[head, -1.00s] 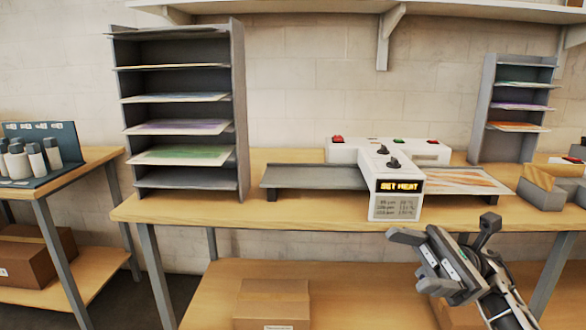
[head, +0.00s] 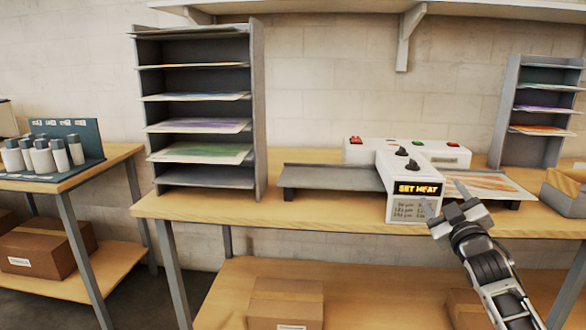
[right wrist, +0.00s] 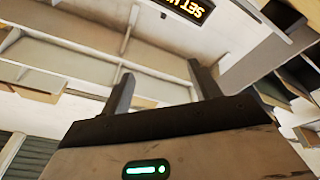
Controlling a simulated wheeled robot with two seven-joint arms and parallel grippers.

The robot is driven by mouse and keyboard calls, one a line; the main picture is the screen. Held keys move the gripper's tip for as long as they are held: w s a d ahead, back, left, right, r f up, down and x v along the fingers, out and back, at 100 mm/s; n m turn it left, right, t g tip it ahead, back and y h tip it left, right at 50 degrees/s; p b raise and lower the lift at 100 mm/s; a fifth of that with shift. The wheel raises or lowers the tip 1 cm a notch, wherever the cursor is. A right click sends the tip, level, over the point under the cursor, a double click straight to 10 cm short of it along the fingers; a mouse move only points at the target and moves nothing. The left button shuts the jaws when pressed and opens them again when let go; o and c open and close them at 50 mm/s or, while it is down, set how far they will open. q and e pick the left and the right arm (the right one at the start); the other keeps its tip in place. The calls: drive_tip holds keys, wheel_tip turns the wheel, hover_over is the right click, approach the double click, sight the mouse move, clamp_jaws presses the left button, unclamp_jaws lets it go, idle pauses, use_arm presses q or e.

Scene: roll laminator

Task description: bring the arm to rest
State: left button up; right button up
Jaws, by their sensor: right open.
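My right gripper (head: 446,204) is in front of the bench, just right of the laminator's front panel in the head view. In the right wrist view its two fingers (right wrist: 160,85) stand apart with nothing between them. My left gripper is out of view.
A grey rack (head: 259,110) with several coloured sheets stands left on the bench (head: 300,207). A side table at left holds several bottles (head: 42,155). Boxes (head: 285,303) sit below.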

wheel_tip(320, 180, down, 8)
drive_tip(key=d+m+g+h, duration=0.1)
drive_tip(key=m+g+h, duration=0.1)
drive_tip(key=m+g, duration=0.25)
drive_tip(key=s+a+f+g+y, duration=0.1)
drive_tip(key=s+a+f, duration=0.3)
drive_tip(key=s+f, duration=0.3)
drive_tip(key=s+a+f+g+y, duration=0.1)
drive_tip(key=s+a+f+y, duration=0.1)
drive_tip(key=s+a+f, duration=0.5)
drive_tip(key=s+a+f+g, duration=0.1)
drive_tip(key=s+a+f, duration=0.1)
drive_tip(key=s, duration=0.6)
drive_tip(key=s+a+f+g+y, duration=0.1)
drive_tip(key=s+a+f, duration=0.2)
drive_tip(key=s, duration=0.5)
drive_tip(key=s+a+f+g+y, duration=0.1)
drive_tip(key=s+a+f, duration=0.2)
drive_tip(key=s, duration=0.5)
drive_tip(key=shift+a+f+g, duration=0.2)
drive_tip(key=shift+f+g, duration=0.15)
drive_tip(key=shift+f, duration=0.4)
